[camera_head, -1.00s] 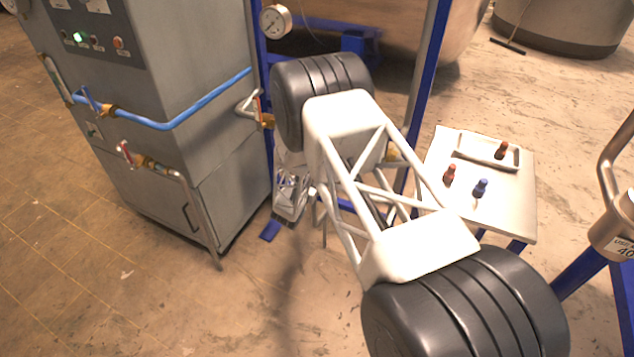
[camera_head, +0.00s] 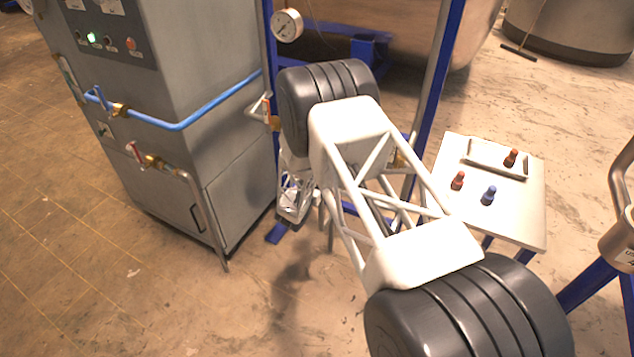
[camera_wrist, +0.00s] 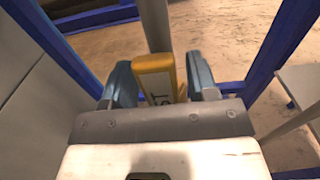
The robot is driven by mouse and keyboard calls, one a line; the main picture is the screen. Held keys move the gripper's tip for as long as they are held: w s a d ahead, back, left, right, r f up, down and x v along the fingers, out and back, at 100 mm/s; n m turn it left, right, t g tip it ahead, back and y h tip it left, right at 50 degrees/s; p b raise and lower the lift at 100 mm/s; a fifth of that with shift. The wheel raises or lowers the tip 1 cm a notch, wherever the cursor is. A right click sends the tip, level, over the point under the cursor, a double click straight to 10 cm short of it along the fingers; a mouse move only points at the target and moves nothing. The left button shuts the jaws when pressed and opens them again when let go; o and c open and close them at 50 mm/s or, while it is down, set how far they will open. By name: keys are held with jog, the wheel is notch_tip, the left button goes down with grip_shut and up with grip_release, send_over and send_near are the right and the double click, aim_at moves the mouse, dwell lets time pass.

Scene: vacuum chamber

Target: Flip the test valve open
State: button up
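In the wrist view a yellow block (camera_wrist: 160,78) with dark lettering, too small to read fully, stands between the fingers of my gripper (camera_wrist: 163,85). It looks like the test valve's handle. A grey pipe or bar (camera_wrist: 154,25) rises behind it. The blue-grey fingers stand apart on either side of the block. A narrow gap seems to show at the left finger; contact on the right is unclear. In the head view my arm hides the fingertips and the yellow block.
A grey cabinet (camera_head: 210,60) with a blue pipe (camera_head: 175,124) and a red-handled valve (camera_head: 135,153) stands at left. Blue frame posts (camera_head: 437,75) flank my arm. A small white table (camera_head: 510,215) with bottles is at right. A pressure gauge (camera_head: 287,25) hangs above.

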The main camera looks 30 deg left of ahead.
jog(key=shift+s, duration=0.1)
jog(key=s, duration=0.7)
jog(key=shift+s, duration=0.3)
dwell(0.3)
dwell(0.4)
